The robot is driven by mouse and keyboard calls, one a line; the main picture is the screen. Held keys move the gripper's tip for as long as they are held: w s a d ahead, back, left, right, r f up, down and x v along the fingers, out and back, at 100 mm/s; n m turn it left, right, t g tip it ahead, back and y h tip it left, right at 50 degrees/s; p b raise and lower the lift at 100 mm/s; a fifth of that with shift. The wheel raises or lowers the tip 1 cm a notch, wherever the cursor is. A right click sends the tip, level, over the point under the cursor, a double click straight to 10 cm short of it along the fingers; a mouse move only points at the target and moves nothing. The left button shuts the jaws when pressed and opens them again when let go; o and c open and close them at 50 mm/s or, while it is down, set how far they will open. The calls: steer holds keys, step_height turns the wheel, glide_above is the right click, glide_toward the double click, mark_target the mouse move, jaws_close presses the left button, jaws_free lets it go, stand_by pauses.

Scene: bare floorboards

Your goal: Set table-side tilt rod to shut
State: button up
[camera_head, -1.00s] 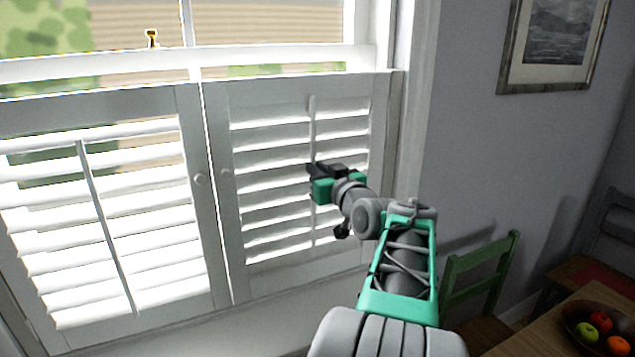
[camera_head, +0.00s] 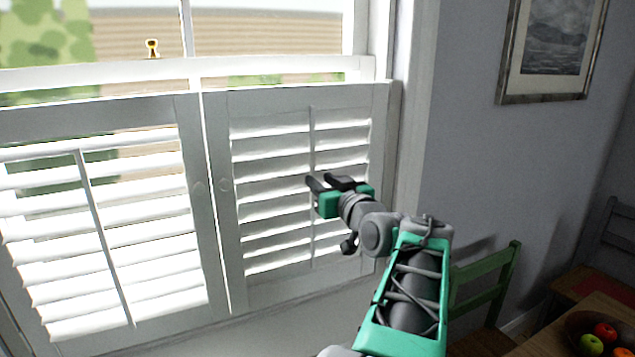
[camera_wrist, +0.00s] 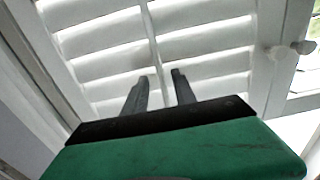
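The right shutter panel (camera_head: 262,100) is the one nearer the table. Its tilt rod (camera_head: 312,145) runs upright down the middle of pale slats (camera_head: 270,186), which show narrow shadow lines between them and no clear view outside. My gripper (camera_head: 321,181) is in front of the rod at about mid-height. In the wrist view the two fingers (camera_wrist: 160,76) are apart, with the rod (camera_wrist: 151,30) running down towards the space between their tips. I cannot tell whether they touch it. The lower rod is partly hidden by my gripper.
The left shutter panel (camera_head: 199,240) has its own tilt rod (camera_head: 100,230); green shows between its upper slats. A small knob (camera_head: 224,184) is on the right panel. A green chair (camera_head: 487,285), a table (camera_head: 560,335) and a fruit bowl (camera_head: 575,325) stand at the lower right.

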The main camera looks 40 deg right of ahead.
steer(key=b+v, duration=0.1)
steer(key=v, duration=0.4)
